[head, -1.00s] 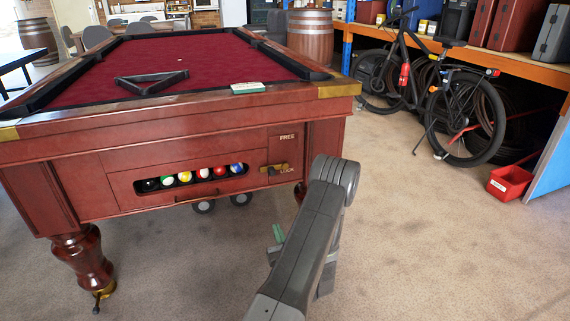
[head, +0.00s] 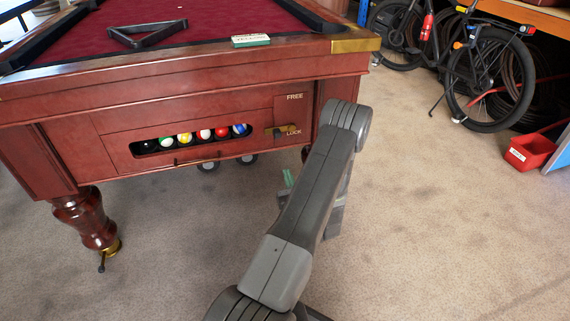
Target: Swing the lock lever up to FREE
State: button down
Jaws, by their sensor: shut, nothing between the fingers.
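The lock lever (head: 284,129) is a small brass piece with a dark end, on the right of the pool table's front panel. It lies roughly level, just above the lower label (head: 293,133), which seems to read LOCK. The FREE label (head: 294,97) is higher on the same panel. My gripper (head: 287,179) shows only in part, as green-tipped fingers behind my grey arm. It is shut and empty, below the lever in the picture and apart from it. The rest of it is hidden by my arm.
The pool table (head: 190,110) has a ball slot with several balls (head: 204,135) left of the lever. A black triangle rack (head: 147,33) and a small box (head: 251,40) lie on top. A bicycle (head: 488,75) and red bin (head: 529,152) stand right. Carpet between is clear.

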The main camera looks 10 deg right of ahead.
jog(key=w+r+b, duration=0.3)
jog(key=w+r, duration=0.3)
jog(key=w, duration=0.2)
jog(key=shift+w+a, duration=0.15)
jog(key=shift+w, duration=0.15)
jog(key=shift+r, duration=0.1)
